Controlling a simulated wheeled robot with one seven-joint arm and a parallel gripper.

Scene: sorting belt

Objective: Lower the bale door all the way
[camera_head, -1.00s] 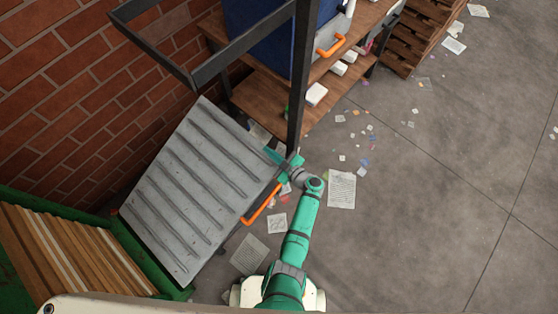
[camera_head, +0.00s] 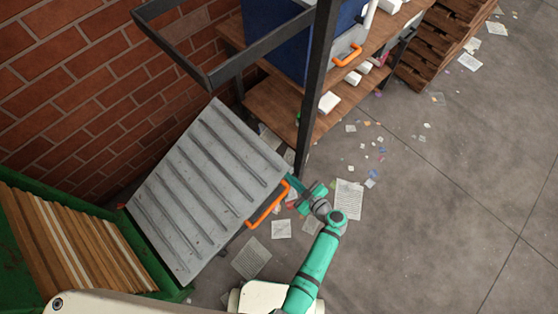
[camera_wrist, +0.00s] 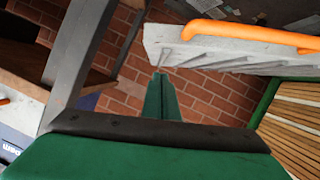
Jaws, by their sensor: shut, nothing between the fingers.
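The bale door (camera_head: 200,190) is a grey ribbed panel on the front of the green baler (camera_head: 45,190). It is tilted, partly lowered, and in the wrist view its edge (camera_wrist: 200,45) shows at upper right. My gripper (camera_head: 290,182) is close to the upper end of the handle, near the door's right corner. In the wrist view my fingers (camera_wrist: 160,80) are together and empty, pointing past the door at the brick wall, apart from the handle.
A dark metal post (camera_head: 318,90) stands just beyond my gripper, with a wooden shelf (camera_head: 270,105) and blue bin behind it. Bundled layers (camera_head: 75,245) fill the baler. A brick wall (camera_head: 90,90) is behind. Papers lie on the grey floor (camera_head: 440,200), which is open to the right.

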